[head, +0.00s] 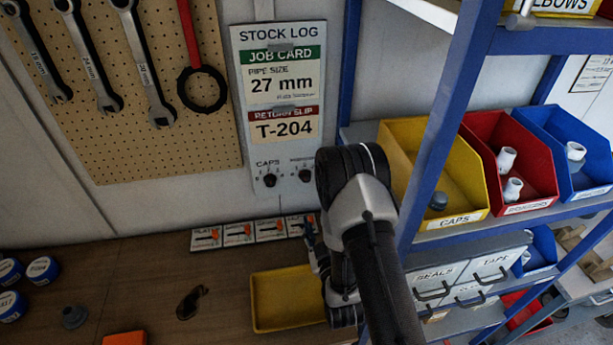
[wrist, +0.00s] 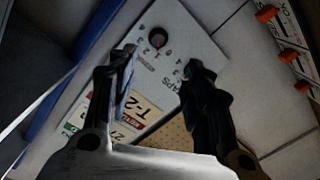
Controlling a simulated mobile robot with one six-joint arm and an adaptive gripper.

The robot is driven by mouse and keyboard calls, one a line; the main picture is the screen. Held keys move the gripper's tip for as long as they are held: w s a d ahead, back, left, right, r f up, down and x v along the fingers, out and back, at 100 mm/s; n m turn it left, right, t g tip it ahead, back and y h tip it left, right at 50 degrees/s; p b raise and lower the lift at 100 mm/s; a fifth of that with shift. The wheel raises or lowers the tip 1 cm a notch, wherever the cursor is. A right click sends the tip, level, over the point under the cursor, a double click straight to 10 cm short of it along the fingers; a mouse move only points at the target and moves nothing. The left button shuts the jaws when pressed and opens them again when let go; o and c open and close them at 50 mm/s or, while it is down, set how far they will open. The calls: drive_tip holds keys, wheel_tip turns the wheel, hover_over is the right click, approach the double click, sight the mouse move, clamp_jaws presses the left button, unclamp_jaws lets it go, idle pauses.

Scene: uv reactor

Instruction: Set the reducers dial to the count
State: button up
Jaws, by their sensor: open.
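The stock log board (head: 284,100) hangs on the wall with two small black dials at its bottom. The caps dial (head: 269,180) is at left and the reducers dial (head: 305,175) at right, close beside my arm. In the wrist view the reducers dial (wrist: 157,40) is a dark round knob with a red mark, ringed by digits too small to read surely. My gripper (wrist: 163,60) is open and empty, its fingers spread either side of the view below this dial, apart from it. The red reducers bin (head: 530,170) shows two white fittings; its depth is partly hidden.
A yellow caps bin (head: 405,150) holds a grey cap; a blue bin (head: 572,125) shows one white fitting. The blue rack post (head: 440,130) stands right of my arm. A yellow tray (head: 262,318) and several cards (head: 238,234) lie on the bench below.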

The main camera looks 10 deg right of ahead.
sight(307, 180)
drive_tip(key=w, duration=1.6)
drive_tip(key=shift+w+f, duration=0.15)
drive_tip(key=shift+w, duration=0.1)
drive_tip(key=c, duration=1.1)
